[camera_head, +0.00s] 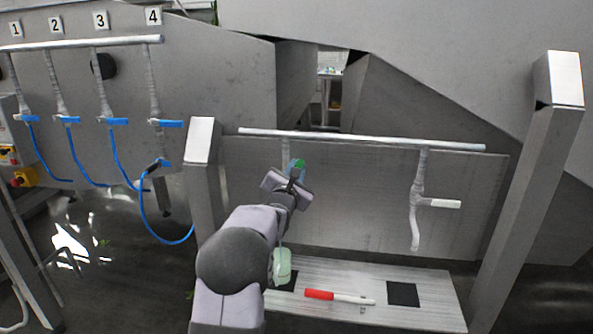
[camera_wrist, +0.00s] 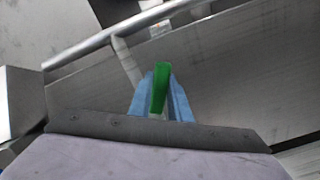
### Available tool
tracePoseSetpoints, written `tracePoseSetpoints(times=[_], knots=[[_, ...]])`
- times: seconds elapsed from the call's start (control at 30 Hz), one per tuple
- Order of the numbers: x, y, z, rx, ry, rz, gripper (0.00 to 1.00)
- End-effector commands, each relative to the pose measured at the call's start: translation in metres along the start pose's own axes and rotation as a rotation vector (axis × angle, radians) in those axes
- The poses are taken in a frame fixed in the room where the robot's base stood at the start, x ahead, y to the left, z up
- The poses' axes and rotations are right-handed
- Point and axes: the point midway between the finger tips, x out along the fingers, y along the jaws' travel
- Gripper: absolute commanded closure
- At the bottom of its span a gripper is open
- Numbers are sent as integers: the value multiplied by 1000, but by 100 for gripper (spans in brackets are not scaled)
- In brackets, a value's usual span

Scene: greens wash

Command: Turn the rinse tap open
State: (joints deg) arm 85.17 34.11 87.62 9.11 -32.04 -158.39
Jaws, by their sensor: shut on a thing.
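A green tap handle (camera_head: 299,164) shows between my blue fingertips at the left end of the metal rail; it also shows in the wrist view (camera_wrist: 160,88). My gripper (camera_head: 296,171) is shut on this handle, with one blue finger on each side of it. The tap's body is mostly hidden behind my gripper; its pipe (camera_wrist: 126,60) comes down from the rail in the wrist view. A second tap (camera_head: 417,200) with a white handle (camera_head: 445,203) hangs at the right end of the same rail, apart from my gripper.
Below, a metal shelf (camera_head: 430,312) holds a pale green container (camera_head: 282,266), a red-and-white tool (camera_head: 338,297) and a black square (camera_head: 403,294). Metal posts (camera_head: 540,150) stand either side. Numbered taps with blue handles (camera_head: 116,121) and hoses line the left wall.

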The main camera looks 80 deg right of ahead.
Motion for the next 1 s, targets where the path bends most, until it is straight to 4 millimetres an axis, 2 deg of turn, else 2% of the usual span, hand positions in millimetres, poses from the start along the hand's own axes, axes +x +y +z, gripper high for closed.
tracePoseSetpoints(times=[0.03, 0.1, 0.57, 1.0], knots=[[0, 0, 0, 0, 0, 1, 76], [0, 0, 0, 1, 0, 0, 64], [-6, 0, 0, 2, -2, 1, 64], [-53, -1, -2, 1, -1, 1, 64]])
